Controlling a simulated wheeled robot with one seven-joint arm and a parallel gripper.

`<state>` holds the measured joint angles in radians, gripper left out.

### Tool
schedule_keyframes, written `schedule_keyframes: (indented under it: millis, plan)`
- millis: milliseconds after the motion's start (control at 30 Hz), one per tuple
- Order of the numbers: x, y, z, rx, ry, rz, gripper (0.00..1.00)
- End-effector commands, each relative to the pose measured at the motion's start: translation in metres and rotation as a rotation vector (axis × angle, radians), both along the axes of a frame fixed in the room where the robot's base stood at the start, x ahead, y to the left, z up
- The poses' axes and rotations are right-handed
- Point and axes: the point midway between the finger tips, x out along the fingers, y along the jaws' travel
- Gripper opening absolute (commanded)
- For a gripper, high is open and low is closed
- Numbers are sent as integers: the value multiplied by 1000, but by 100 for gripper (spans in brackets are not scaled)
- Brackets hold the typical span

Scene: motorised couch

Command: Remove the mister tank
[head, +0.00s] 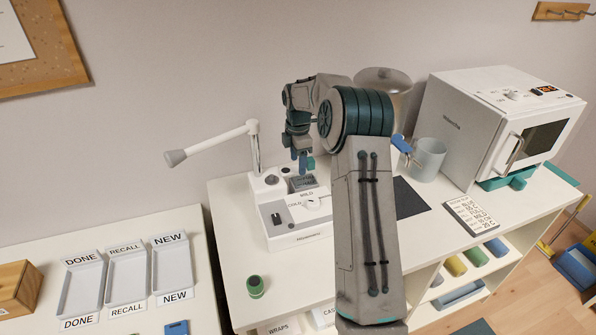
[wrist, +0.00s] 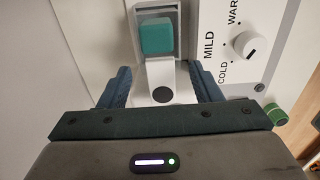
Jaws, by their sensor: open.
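The white mister unit (head: 297,233) stands on the shelf top, with a MILD/COLD dial (head: 312,203) and a jointed nozzle arm (head: 215,143). In the wrist view a teal block (wrist: 156,38) sits over a grey recess in the unit, with a white piece bearing a dark round spot (wrist: 160,95) below it. The teal block looks like the mister tank's grip, but I cannot tell for sure. My gripper (head: 301,166) is above the unit. In the wrist view its fingers (wrist: 163,88) are open on either side of the white piece; contact cannot be told.
A grey-white oven-like box (head: 470,125), a metal canister (head: 384,90) and a pale mug (head: 429,160) stand to the right. A green-capped item (head: 255,286) stands in front. Labelled trays (head: 127,275) lie on the left table. My arm hides part of the shelf top.

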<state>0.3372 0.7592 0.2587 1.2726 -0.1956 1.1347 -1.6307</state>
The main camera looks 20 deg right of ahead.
Motion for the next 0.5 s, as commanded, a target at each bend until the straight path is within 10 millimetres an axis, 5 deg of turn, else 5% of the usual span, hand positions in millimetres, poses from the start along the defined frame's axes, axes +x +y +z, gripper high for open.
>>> schedule_keyframes:
  millis: [233,500]
  plan:
    - [0,1,-41,1,2,1,58]
    - [0,0,-61,0,1,0,58]
